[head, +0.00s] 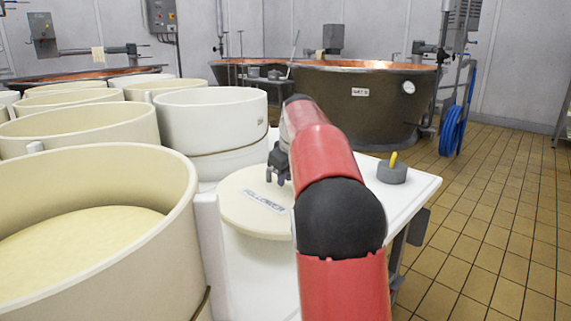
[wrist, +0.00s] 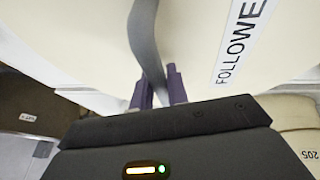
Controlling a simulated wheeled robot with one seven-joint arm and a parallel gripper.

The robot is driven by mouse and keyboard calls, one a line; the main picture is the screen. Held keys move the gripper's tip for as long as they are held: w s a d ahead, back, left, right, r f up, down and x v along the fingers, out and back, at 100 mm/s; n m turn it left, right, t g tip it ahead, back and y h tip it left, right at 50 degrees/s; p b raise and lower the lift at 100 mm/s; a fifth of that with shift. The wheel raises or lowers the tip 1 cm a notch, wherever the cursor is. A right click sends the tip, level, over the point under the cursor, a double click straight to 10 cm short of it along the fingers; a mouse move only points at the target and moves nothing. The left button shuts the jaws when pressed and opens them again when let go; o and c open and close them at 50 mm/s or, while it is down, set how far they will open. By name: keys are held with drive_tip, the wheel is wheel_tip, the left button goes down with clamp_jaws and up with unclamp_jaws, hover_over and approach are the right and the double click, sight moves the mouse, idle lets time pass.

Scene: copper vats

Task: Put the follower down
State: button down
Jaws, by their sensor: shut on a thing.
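The follower (head: 236,207) is a round cream disc with a white label reading FOLLOWER. In the head view it lies flat-side up over the white table (head: 268,285), beside the moulds; whether it touches the table I cannot tell. My gripper (head: 279,175) is at its far edge, partly behind my red arm. In the wrist view my gripper (wrist: 158,88) has its two purple fingers closed on a grey strap (wrist: 143,35) that runs across the follower (wrist: 195,40). My arm hides the follower's right side in the head view.
Large cream moulds (head: 170,215) crowd the left, with a white mould (head: 212,125) behind the follower. A grey block with a yellow peg (head: 391,173) stands at the table's right. A copper vat (head: 345,110) stands behind. The tiled floor (head: 490,220) at right is clear.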

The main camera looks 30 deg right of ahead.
sight(286, 200)
drive_tip(key=shift+f+b, duration=0.95)
drive_tip(key=shift+f, duration=2.65)
drive_tip(key=shift+f, duration=0.1)
drive_tip(key=c, duration=1.4)
unclamp_jaws()
drive_tip(key=shift+f, duration=0.1)
drive_tip(key=shift+o, duration=0.2)
